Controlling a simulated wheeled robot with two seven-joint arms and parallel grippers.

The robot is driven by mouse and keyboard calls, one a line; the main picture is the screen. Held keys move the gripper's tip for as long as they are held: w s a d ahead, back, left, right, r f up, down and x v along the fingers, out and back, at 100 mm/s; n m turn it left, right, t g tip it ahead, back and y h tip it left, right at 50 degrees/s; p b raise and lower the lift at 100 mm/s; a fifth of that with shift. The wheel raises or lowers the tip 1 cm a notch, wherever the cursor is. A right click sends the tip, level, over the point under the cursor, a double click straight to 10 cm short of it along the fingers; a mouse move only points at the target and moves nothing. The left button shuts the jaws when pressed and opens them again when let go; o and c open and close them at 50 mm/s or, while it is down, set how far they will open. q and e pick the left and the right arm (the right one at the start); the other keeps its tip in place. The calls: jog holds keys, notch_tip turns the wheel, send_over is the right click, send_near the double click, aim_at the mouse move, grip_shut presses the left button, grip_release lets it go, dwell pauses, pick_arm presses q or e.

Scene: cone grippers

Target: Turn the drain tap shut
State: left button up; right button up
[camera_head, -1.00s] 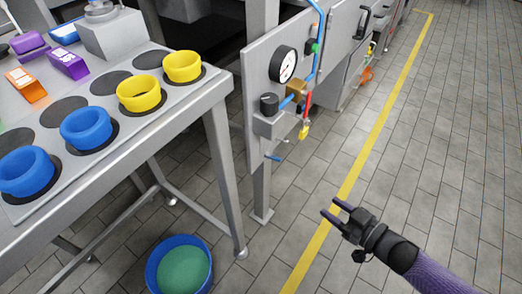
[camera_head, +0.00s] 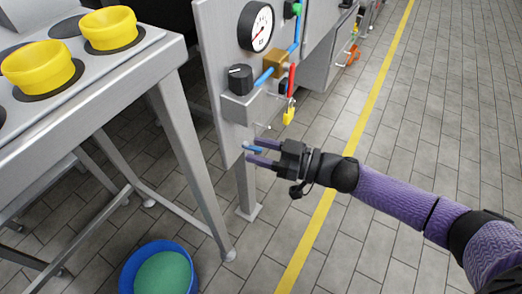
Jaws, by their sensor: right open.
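The drain tap's small blue lever (camera_head: 254,149) sticks out low on the grey panel, under a steel box (camera_head: 252,105). My right gripper (camera_head: 249,151) comes in from the right. It is open, with one purple-grey finger above the blue lever and one below it. The lever shows between the fingertips; I cannot tell whether either finger touches it. The tap's body is hard to make out behind the fingers. My left gripper is not in view.
The panel carries a gauge (camera_head: 256,26), a black knob (camera_head: 240,79), a brass valve (camera_head: 276,62), a red lever (camera_head: 291,79) and a yellow tag (camera_head: 289,115). A blue tub (camera_head: 128,268) with green contents stands on the floor. A steel table (camera_head: 110,105) holds yellow rings at left.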

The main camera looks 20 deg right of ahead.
grip_shut()
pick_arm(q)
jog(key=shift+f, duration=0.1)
pick_arm(e)
jog(key=shift+f, duration=0.1)
pick_arm(q)
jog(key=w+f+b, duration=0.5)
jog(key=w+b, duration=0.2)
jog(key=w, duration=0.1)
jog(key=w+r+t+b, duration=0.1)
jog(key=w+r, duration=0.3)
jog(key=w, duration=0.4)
jog(key=shift+b, duration=0.75)
pick_arm(e)
jog(key=shift+w+d+n+g+y, duration=0.15)
jog(key=shift+w+n+g+y, duration=0.4)
jog(key=shift+n+g, duration=1.1)
jog(key=shift+w+d+n+g+y, duration=0.1)
jog(key=shift+n+g+y, duration=0.85)
jog(key=shift+g, duration=1.2)
jog(key=shift+w+d+n+g+y, duration=0.15)
jog(key=shift+w+n+g+y, duration=0.4)
jog(key=shift+n+g, duration=1.1)
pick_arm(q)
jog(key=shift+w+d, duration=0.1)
pick_arm(e)
jog(key=shift+s+m+g, duration=0.2)
jog(key=shift+m+g, duration=0.05)
